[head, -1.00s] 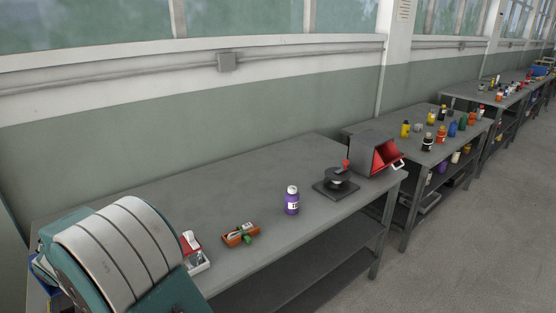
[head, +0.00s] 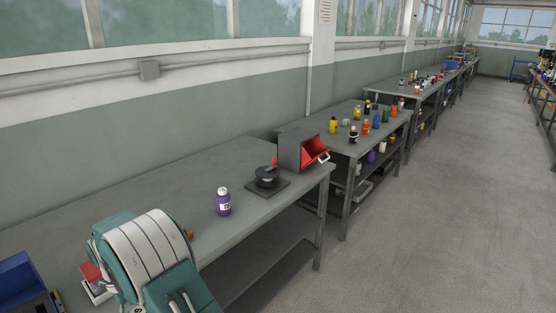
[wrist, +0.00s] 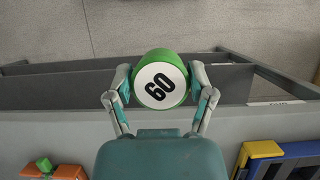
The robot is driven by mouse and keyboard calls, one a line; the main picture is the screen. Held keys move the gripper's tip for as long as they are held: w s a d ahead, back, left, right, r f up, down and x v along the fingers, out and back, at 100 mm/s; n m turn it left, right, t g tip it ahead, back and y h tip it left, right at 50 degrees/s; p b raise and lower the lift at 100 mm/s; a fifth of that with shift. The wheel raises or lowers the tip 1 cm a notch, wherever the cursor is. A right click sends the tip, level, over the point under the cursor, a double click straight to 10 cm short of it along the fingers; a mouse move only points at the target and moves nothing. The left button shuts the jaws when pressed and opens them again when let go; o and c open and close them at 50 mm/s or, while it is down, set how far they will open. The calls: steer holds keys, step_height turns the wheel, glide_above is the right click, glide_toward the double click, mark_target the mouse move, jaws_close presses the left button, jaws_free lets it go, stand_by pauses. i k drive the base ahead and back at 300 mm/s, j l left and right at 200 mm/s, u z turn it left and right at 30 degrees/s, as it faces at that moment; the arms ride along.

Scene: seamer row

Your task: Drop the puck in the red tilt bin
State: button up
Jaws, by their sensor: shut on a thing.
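The puck does not show in the head view, where my arm fills the lower left. The red tilt bin (head: 314,150) stands at the far right end of the nearest bench in the head view. It is a grey box with a red sloped opening and a white handle, facing right.
A black round fixture with a red knob (head: 267,178) sits just left of the bin. A purple bottle (head: 223,202) stands nearer on the bench (head: 160,190). A blue bin (head: 22,280) is at lower left. Open floor (head: 440,180) lies to the right.

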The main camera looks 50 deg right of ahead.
mark_target(312, 149)
steer(key=k+l+z, duration=0.4)
steer(key=l, duration=0.15)
steer(key=k+l+z, duration=0.15)
steer(key=l, duration=0.15)
steer(key=l+z, duration=0.2)
steer(key=k+l+z, duration=0.2)
steer(key=l, duration=0.3)
